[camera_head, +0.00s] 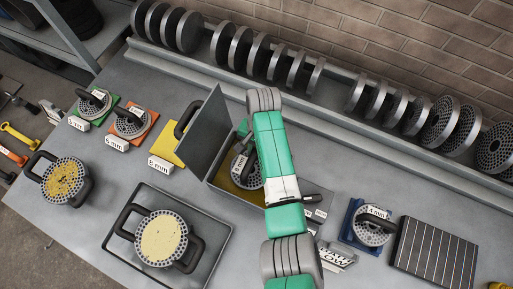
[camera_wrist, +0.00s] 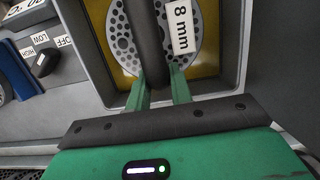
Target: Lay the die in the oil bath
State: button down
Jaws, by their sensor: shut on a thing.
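The die (camera_wrist: 120,35) is a grey perforated disc with a dark bar handle (camera_wrist: 150,40) and an 8 mm label. My gripper (camera_wrist: 159,84) is shut on the handle. In the wrist view the die is inside the walls of the oil bath (camera_wrist: 88,45), over its yellow interior. I cannot tell whether the die touches the bottom. In the head view the die (camera_head: 241,168) shows in the grey bath (camera_head: 235,195), partly hidden by my arm. The bath's lid (camera_head: 207,132) stands open on the left.
A yellow mat (camera_head: 165,145) with an 8 mm label is left of the lid. Dies sit on orange (camera_head: 143,135) and blue (camera_head: 353,240) mats. Another die stands in a tray (camera_head: 120,250) in front. A control dial (camera_wrist: 45,62) is beside the bath. Racked discs (camera_head: 260,52) line the back.

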jog(key=shift+f+b, duration=0.55)
jog(key=shift+f, duration=0.6)
jog(key=shift+f, duration=0.1)
jog(key=shift+f+b, duration=0.9)
jog(key=shift+f, duration=0.5)
jog(key=shift+f, duration=0.15)
grip_release()
jog(key=shift+f, duration=0.1)
dwell(0.5)
jog(key=shift+w+d+r+p, duration=0.1)
jog(key=shift+w+r+p, duration=0.15)
jog(key=shift+r+p, duration=1.05)
jog(key=shift+w+d+r+p, duration=0.25)
jog(key=shift+r+p, duration=0.5)
jog(key=shift+r, duration=0.95)
jog(key=shift+w+r+p, duration=0.3)
jog(key=shift+r+p, duration=0.75)
jog(key=shift+r, duration=0.45)
